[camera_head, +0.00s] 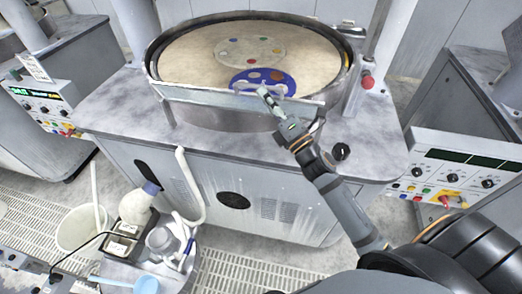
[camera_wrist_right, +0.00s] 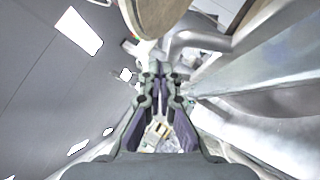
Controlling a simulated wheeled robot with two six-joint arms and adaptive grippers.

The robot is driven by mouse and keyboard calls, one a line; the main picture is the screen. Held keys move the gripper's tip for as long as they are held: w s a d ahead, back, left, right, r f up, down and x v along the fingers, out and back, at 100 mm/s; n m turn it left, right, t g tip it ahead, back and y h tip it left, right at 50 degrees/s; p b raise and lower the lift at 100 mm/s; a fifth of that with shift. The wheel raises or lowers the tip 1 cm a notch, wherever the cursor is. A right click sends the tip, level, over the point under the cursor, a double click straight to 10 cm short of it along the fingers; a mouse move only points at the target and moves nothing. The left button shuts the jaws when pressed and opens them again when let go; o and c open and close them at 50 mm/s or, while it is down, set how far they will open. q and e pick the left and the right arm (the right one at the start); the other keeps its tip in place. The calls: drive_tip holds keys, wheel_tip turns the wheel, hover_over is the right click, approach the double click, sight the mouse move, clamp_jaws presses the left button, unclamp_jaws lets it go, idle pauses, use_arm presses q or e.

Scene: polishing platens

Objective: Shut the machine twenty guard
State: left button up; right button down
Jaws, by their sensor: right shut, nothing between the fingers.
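The machine in the middle has a round basin with a beige platen (camera_head: 190,55) in it. A pale guard panel (camera_head: 195,96) runs across the front of the basin, with a light curved handle (camera_head: 240,88) on it. No machine number is readable on it. My right gripper (camera_head: 264,93) is shut and empty at the handle, in front of the panel. I cannot tell whether it touches. In the wrist view the closed fingers (camera_wrist_right: 163,72) point toward a curved grey bar (camera_wrist_right: 190,38), with a long pale surface at the right. My left gripper is not in view.
A white disc (camera_head: 250,50) and a blue disc (camera_head: 250,76) lie on the platen. A red knob (camera_head: 367,81) stands at the basin's right. Control panels (camera_head: 455,170) flank the machine. A bucket (camera_head: 78,228) and bottles stand at front left.

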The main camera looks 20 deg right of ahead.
drive_tip(key=w+d+r, duration=0.2)
drive_tip(key=w, duration=0.1)
drive_tip(key=shift+w+d, duration=0.1)
drive_tip(key=shift+w+d+r+p, duration=0.2)
drive_tip(key=shift+w+d, duration=0.15)
drive_tip(key=shift+w, duration=0.15)
drive_tip(key=shift+w+d+r+p, duration=0.15)
drive_tip(key=shift+w+d, duration=0.15)
drive_tip(key=shift+w, duration=0.2)
drive_tip(key=shift+f, duration=0.1)
